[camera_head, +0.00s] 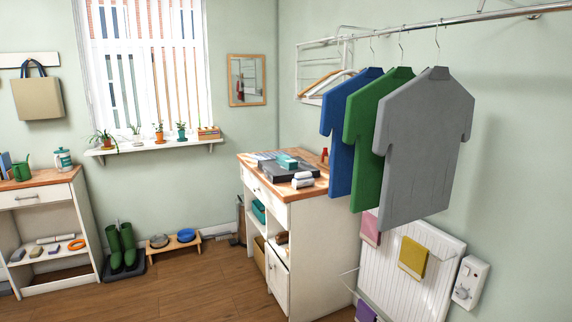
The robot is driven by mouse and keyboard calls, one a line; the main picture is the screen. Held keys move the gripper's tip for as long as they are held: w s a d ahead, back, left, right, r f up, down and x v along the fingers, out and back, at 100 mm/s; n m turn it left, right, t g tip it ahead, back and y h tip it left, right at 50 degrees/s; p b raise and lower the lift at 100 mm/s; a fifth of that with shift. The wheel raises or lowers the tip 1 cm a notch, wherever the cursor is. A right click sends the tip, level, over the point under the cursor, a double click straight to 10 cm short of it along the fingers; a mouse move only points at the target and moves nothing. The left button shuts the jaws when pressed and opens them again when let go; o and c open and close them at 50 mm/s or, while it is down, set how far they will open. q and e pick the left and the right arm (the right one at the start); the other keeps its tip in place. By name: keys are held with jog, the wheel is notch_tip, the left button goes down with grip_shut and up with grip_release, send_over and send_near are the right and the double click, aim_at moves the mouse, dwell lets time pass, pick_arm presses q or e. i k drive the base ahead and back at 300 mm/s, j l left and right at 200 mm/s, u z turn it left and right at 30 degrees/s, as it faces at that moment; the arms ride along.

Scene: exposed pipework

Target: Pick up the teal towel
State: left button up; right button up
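No towel is clearly identifiable as the teal one. A small teal item (287,161) lies on a dark flat box (287,171) on top of the white cabinet. Another teal item (259,211) sits in the cabinet's upper open shelf, partly hidden by the cabinet side. I cannot tell whether either is a folded towel. Pink (370,229), mustard (412,257) and purple (365,312) cloths hang at the white radiator on the right. Neither of my grippers is in view.
The white cabinet (308,230) with a wooden top stands mid-view. Blue, green and grey shirts (424,150) hang from a rail at the right, in front of the wall. Green boots (122,247) and a bowl stand (172,246) line the back wall. The wooden floor (200,288) is clear.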

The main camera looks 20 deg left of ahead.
aim_at(288, 163)
jog(key=i+j+u, duration=0.55)
jog(key=i+j, duration=0.2)
jog(key=i+j+u, duration=0.3)
jog(key=i, duration=0.2)
jog(key=i+u, duration=0.25)
jog(key=i, duration=0.2)
jog(key=i+j+u, duration=0.1)
jog(key=i+u, duration=0.2)
jog(key=i, duration=0.2)
jog(key=i+j+z, duration=0.1)
jog(key=i+z, duration=0.25)
jog(key=i, duration=0.15)
jog(key=i+j+z, duration=0.35)
jog(key=i, duration=0.2)
jog(key=l, duration=0.1)
